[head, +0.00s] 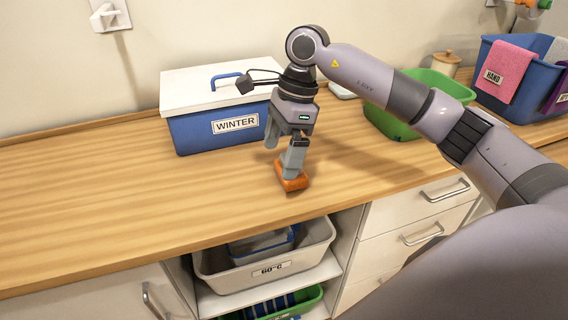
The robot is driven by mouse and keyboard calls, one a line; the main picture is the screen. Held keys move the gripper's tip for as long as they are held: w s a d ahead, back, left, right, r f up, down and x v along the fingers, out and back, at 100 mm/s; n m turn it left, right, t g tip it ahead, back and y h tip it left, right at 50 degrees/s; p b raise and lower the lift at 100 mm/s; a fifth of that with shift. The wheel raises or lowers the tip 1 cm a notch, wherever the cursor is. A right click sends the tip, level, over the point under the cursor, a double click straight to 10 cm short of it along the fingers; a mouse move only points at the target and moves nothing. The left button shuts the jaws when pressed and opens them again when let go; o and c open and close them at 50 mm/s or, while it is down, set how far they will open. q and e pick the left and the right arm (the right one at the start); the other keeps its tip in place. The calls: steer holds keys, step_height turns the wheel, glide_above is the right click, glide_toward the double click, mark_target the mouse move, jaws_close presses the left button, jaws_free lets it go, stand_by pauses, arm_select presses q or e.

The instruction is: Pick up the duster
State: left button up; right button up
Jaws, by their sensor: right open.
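An orange block-like thing (292,181) with a grey upper part, which looks like the duster, rests on the wooden worktop near its front edge. My right gripper (284,143) points down directly over it, with its jaws open. One finger is on the left, and the other is close to the grey part. I cannot tell whether they touch it. The gripper partly hides the top of the duster. My left gripper is out of view.
A blue WINTER box (192,134) with a white lid stands just behind and left. A green tub (395,126) and a blue bin (511,97) with cloths stand right. A grey 60°C basket (308,262) sits on the shelf below. The worktop's left is clear.

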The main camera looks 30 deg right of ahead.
steer(key=d, duration=0.1)
steer(key=d+r+h, duration=0.1)
steer(key=w+d, duration=0.1)
steer(key=shift+d+r, duration=0.25)
steer(key=shift+r, duration=0.1)
steer(key=shift+d+f+h, duration=0.15)
steer(key=shift+f+h, duration=0.1)
steer(key=shift+h, duration=0.05)
steer(key=shift+a+f+p, duration=0.25)
steer(key=shift+f+p, duration=0.1)
steer(key=shift+f, duration=1.25)
steer(key=shift+a+f+p, duration=0.2)
steer(key=shift+f+p, duration=0.1)
steer(key=shift+f, duration=1.25)
steer(key=c, duration=0.8)
